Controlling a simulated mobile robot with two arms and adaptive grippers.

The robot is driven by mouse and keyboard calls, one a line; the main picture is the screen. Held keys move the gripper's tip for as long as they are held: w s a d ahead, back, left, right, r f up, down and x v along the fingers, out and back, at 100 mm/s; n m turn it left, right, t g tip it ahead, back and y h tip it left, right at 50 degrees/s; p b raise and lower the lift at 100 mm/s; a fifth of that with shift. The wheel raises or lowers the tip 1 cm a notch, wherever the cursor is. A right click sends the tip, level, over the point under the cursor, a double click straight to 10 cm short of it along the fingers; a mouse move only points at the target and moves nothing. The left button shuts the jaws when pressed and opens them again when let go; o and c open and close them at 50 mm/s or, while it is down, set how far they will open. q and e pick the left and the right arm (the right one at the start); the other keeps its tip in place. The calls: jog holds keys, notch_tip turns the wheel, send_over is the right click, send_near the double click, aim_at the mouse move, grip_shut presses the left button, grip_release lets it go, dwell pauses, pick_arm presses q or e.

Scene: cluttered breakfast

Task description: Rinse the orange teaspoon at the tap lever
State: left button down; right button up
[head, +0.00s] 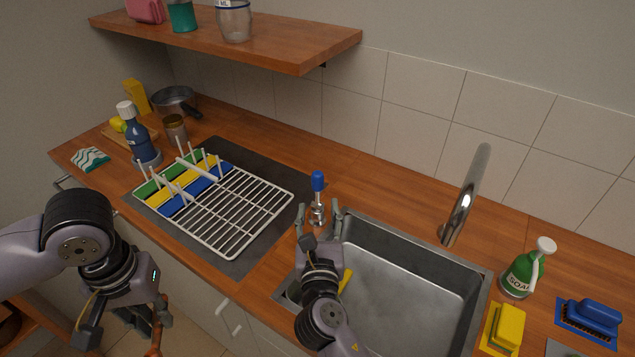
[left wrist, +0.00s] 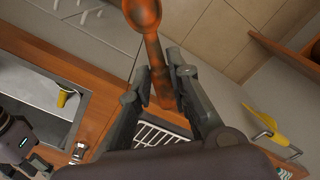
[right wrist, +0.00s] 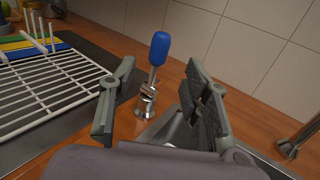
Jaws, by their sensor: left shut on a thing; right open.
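My left gripper (head: 146,318) is shut on the orange teaspoon (left wrist: 146,50) by its handle, with the bowl beyond the fingertips. In the head view it is low at the left, in front of the counter, and the spoon is mostly hidden. The tap lever (head: 318,183) has a blue grip on a metal base and stands upright at the sink's back-left corner. My right gripper (head: 319,222) is open and empty, just in front of the lever. In the right wrist view the lever (right wrist: 158,50) shows between its fingers. The tap spout (head: 467,195) arches over the sink (head: 410,285).
A white dish rack (head: 240,210) stands on a dark mat left of the sink. A green soap bottle (head: 523,270), yellow sponge (head: 505,328) and blue brush (head: 592,315) are to the right. A yellow item (head: 345,281) is at the sink's left side. A shelf (head: 270,45) overhangs the back left.

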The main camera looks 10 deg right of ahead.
aim_at(318, 184)
jog(key=w, duration=0.3)
jog(key=w+d, duration=0.1)
jog(key=w, duration=0.3)
jog(key=w+d+p, duration=0.1)
jog(key=w, duration=0.2)
jog(key=shift+w+d, duration=0.1)
jog(key=shift+w, duration=0.25)
jog(key=shift+c, duration=0.3)
grip_shut()
